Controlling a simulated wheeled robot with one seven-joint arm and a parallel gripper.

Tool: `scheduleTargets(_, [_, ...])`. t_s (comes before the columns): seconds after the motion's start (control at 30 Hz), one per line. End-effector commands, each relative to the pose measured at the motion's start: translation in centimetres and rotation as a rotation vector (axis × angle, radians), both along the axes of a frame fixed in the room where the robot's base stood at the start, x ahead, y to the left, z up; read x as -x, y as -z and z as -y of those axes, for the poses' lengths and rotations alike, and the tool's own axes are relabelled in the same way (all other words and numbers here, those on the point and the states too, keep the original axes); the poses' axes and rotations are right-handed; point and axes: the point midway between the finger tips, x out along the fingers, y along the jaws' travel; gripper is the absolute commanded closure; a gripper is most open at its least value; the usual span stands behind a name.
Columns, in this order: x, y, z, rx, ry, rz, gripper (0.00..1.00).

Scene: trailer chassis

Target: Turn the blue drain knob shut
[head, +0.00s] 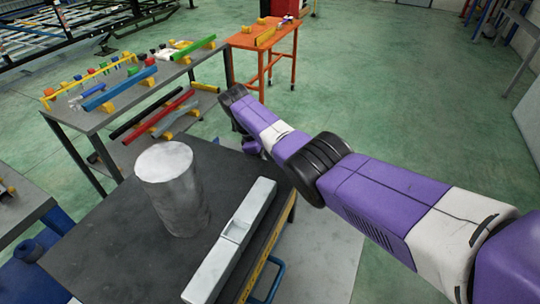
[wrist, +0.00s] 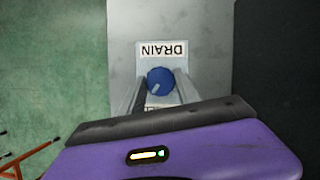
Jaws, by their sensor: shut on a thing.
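The blue drain knob (wrist: 161,78) shows in the wrist view on a light grey panel (wrist: 205,25). A pale pointer mark is on its lower-left part in the picture. A white DRAIN label (wrist: 161,49) sits just above it and reads upside down. My gripper (wrist: 160,84) has one finger on each side of the knob and is shut on it. Part of a second label below the knob is mostly hidden by my gripper body. In the head view the knob and fingertips are not visible; my purple and white arm reaches past the dark table.
In the head view, a dark workbench (head: 105,235) holds a metal cylinder (head: 172,190) and a long grey bar (head: 232,240). A grey rack (head: 120,118) with coloured pipes stands behind it. An orange table (head: 266,42) stands farther back. Green floor is open on the right.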

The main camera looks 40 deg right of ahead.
Motion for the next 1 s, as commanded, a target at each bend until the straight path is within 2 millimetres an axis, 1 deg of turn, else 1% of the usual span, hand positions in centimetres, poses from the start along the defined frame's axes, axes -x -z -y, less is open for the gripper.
scheduleTargets(0.03, [0.0,-0.74,-0.14,-0.001,-0.046,0.002,1.0])
scheduleTargets(0.3, [0.08,-0.45,-0.25,0.0,-0.289,0.002,1.0])
scheduleTargets(0.5, [0.13,-0.18,-0.29,0.0,-0.432,0.003,1.0])
scheduleTargets(0.73, [0.12,-0.08,-0.33,0.0,-0.54,0.005,1.0])
scheduleTargets(1.0, [0.12,-0.02,-0.36,-0.001,-0.592,0.004,1.0])
